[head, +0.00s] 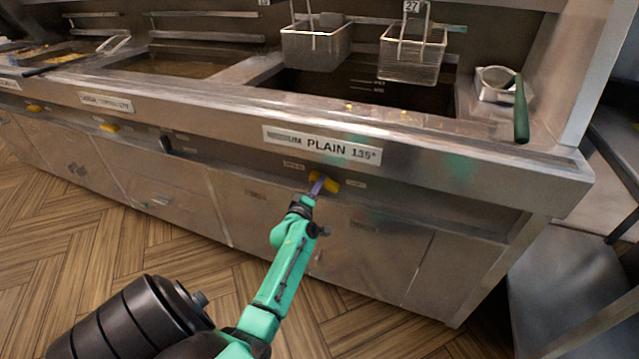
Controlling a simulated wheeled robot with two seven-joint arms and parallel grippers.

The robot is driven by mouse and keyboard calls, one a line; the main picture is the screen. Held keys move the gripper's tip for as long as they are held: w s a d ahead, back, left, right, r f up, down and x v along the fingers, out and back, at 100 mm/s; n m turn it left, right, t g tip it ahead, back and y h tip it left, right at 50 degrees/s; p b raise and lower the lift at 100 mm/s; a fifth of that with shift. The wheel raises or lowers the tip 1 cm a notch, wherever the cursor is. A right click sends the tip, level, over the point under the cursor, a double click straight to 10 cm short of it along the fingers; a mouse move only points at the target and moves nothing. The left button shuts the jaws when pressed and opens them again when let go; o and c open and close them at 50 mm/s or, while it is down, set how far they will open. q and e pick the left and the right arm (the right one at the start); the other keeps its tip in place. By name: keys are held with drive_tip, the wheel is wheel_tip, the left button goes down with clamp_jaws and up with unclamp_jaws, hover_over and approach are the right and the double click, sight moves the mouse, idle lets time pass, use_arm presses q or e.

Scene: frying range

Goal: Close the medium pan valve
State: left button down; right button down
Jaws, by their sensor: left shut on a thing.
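A yellow valve handle (327,181) sits on the front panel of the frying range, just below a white label reading "PLAIN 135°" (322,145). The label's smaller first word is hard to read. The handle looks slanted, and part of it is hidden behind the fingers. My left gripper (318,187), on the green arm, has its purple fingers shut on this handle. Two more yellow handles show further left, one at the middle pan (110,127) and one at the far left (34,108). My right gripper is not in view.
Two wire baskets (316,47) (413,56) hang over the right oil pan (360,92). A dark lever (165,145) sits on the panel. Wooden floor (60,235) lies clear at left.

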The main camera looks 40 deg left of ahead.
use_arm(q)
drive_tip(key=n, duration=0.4)
drive_tip(key=shift+f, duration=0.3)
idle(0.4)
drive_tip(key=c, duration=0.7)
unclamp_jaws()
drive_tip(key=v, duration=1.4)
drive_tip(key=shift+s+d+p, duration=0.15)
drive_tip(key=shift+s+p, duration=0.15)
